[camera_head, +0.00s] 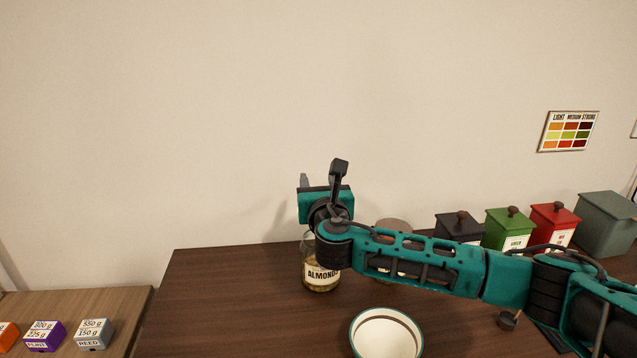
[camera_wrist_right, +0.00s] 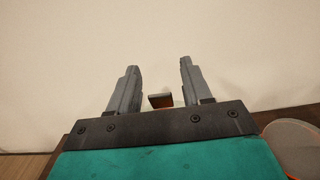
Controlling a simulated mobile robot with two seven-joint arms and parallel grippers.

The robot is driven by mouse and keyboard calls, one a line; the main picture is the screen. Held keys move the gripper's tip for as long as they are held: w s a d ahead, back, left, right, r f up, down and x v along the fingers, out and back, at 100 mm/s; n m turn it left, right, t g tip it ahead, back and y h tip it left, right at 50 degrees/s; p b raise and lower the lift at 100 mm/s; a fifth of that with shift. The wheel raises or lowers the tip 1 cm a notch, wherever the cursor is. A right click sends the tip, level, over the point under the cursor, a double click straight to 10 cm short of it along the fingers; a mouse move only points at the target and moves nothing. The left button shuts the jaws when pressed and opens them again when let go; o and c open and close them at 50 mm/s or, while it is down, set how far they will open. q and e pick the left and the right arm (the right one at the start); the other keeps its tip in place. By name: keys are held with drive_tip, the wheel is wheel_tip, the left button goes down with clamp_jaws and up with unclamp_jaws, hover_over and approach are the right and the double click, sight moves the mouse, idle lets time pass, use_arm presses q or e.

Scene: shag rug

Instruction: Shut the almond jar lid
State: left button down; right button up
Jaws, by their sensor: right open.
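The almond jar (camera_head: 320,279) is a glass jar with an "ALMONDS" label, standing on the dark wooden counter. My right arm and gripper hide its top, so I cannot see how its lid sits in the head view. My right gripper (camera_head: 322,174) is over the jar, with its fingers pointing up and away towards the wall. In the right wrist view the gripper (camera_wrist_right: 157,92) is open. A small brown block-like piece (camera_wrist_right: 161,101) shows between and beyond the fingers; I cannot tell whether it belongs to the lid. My left gripper is not in view.
A second jar with a round lid (camera_head: 394,225) stands right of the almond jar, partly behind my arm. A white bowl (camera_head: 386,335) is in front. Black (camera_head: 458,226), green (camera_head: 508,229) and red (camera_head: 555,224) canisters line the back right. The counter left of the jar is clear.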

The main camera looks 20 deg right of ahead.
drive_tip(key=shift+c, duration=0.4)
clamp_jaws()
idle(0.4)
